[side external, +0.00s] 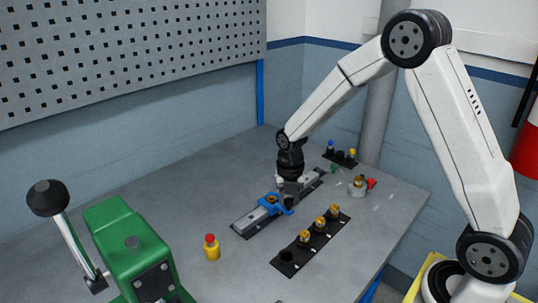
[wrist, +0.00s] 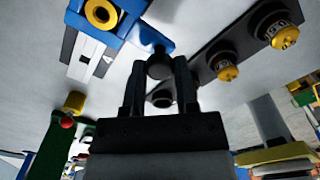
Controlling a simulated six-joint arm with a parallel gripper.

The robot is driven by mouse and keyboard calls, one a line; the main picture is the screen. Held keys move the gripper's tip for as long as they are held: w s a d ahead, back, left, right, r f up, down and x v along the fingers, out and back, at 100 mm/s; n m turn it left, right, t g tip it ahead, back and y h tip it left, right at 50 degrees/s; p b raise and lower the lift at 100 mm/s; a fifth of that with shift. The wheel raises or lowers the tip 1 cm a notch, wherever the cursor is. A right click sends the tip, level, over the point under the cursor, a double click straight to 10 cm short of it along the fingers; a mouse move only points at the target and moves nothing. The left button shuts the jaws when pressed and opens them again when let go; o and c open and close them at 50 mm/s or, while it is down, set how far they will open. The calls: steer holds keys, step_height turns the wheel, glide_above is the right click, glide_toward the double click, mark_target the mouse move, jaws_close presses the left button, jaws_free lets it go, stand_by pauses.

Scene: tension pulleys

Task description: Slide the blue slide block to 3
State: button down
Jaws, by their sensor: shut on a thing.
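The blue slide block (side external: 270,203) sits on a grey rail (side external: 247,221) on a black base, partway along it. A gold ring (wrist: 101,13) shows in the blue block in the wrist view. A dark round knob (wrist: 160,66) stands at the block's corner. My gripper (side external: 289,195) is over the knob side of the block. In the wrist view my gripper (wrist: 161,72) is shut with one finger on each side of the knob.
A black plate (side external: 294,262) with several brass pulleys lies parallel, right of the rail. A yellow, red-topped button (side external: 211,248) stands left of the rail. A green lever machine (side external: 127,245) is at left.

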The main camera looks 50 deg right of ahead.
steer(key=shift+d, duration=0.15)
steer(key=shift+c, duration=1.9)
jaws_free()
steer(key=shift+r, duration=0.1)
steer(key=shift+r, duration=3.85)
steer(key=shift+s, duration=0.1)
